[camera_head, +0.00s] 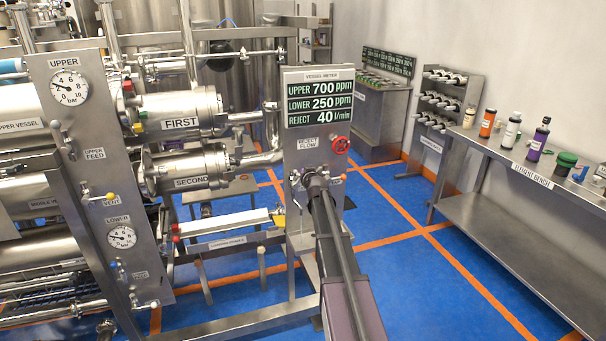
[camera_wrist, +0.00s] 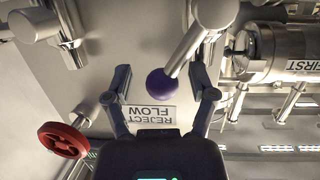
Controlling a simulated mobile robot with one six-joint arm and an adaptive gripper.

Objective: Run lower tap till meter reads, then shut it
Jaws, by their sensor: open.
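The vessel meter (camera_head: 319,98) reads UPPER 700 ppm, LOWER 250 ppm and REJECT 40 l/min. My gripper (camera_wrist: 162,88) is open, its two fingers on either side of a purple ball knob (camera_wrist: 162,84) at the end of a metal lever. I cannot tell whether either finger touches the knob. In the head view my arm reaches the meter post, and my gripper (camera_head: 316,182) is partly hidden there. A REJECT FLOW label (camera_wrist: 152,114) shows upside down beside the knob. I cannot tell which handle is the lower tap.
A red handwheel (camera_head: 341,145) is on the post beside my arm; it also shows in the wrist view (camera_wrist: 63,140). The left panel carries an upper gauge (camera_head: 70,88) and a lower gauge (camera_head: 122,237). A steel bench (camera_head: 490,154) with bottles stands right. Blue floor between is clear.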

